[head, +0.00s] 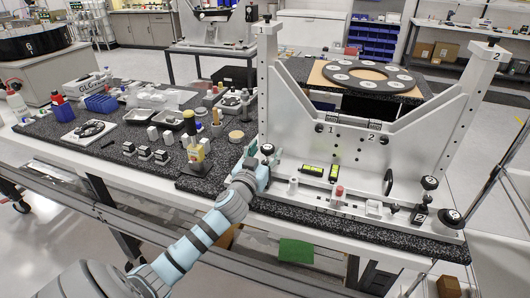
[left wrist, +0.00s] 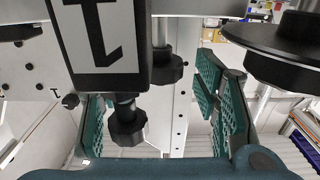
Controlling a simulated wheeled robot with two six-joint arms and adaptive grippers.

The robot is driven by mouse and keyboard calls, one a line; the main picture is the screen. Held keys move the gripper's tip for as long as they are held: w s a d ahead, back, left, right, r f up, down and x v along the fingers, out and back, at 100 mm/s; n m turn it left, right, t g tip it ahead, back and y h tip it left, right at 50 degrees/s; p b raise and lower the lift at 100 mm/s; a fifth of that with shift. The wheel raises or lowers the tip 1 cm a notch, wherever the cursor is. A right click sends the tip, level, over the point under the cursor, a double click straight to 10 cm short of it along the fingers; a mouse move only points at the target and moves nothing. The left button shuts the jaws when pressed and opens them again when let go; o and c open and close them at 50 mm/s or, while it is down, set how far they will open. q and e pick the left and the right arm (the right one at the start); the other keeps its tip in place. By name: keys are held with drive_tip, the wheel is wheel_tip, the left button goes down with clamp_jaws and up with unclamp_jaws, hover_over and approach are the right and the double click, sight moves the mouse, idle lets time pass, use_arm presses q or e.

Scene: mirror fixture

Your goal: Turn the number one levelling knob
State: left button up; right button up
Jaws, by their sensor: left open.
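The number one corner of the mirror fixture (head: 330,178) is at its left front, partly hidden by my left gripper (head: 260,168). A black knob (head: 267,149) shows just above the gripper there. In the left wrist view, a dark block with an upside-down "1" label (left wrist: 98,38) hangs at the top. A small black knob (left wrist: 127,128) is below it, and another (left wrist: 165,70) is to its right. A large black round knob (left wrist: 285,50) is at the upper right. My left gripper's green-padded fingers (left wrist: 160,122) are spread, with nothing gripped. I cannot tell which knob is the levelling one.
The number two corner has black knobs (head: 430,183) at the right. A yellow-handled tool (head: 203,147) stands left of my arm. Several small parts crowd the dark bench top (head: 110,165).

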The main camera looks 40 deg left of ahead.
use_arm(q)
drive_tip(key=shift+c, duration=0.6)
drive_tip(key=c, duration=1)
drive_tip(key=y+b, duration=0.1)
drive_tip(key=n+g+y+b, duration=0.1)
drive_tip(key=n+y, duration=0.1)
drive_tip(key=shift+w+d+f+b, duration=0.1)
drive_tip(key=shift+d+f+b, duration=0.15)
drive_tip(key=shift+b, duration=0.15)
drive_tip(key=shift+r+n+g+y, duration=0.1)
drive_tip(key=shift+n+g+y, duration=0.4)
drive_tip(key=shift+r, duration=0.15)
drive_tip(key=o, duration=1.1)
